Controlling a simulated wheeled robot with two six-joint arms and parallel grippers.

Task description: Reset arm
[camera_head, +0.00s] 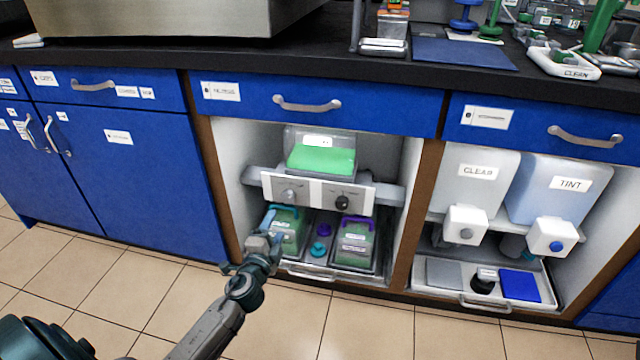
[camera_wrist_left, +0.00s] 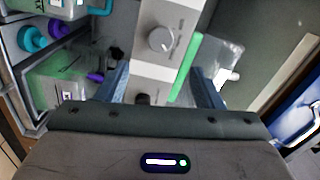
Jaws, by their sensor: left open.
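My left gripper (camera_head: 268,228) reaches up from the lower left, in front of the open middle cabinet bay. In the left wrist view its two blue fingers (camera_wrist_left: 160,82) are spread apart with nothing held between them. Beyond them is the light panel (camera_wrist_left: 160,15) with a dark-tipped knob and a grey knob. In the head view the gripper partly overlaps the left green-filled container (camera_head: 287,232), which has a blue handle; I cannot tell whether they touch. My right gripper is not in view.
A second green-filled container (camera_head: 354,243) with a purple handle stands on the pull-out tray (camera_head: 308,273). Above is the knob panel (camera_head: 317,191) under a green-filled vessel (camera_head: 320,158). CLEAR (camera_head: 474,186) and TINT tanks (camera_head: 545,200) stand at right. The tiled floor in front is clear.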

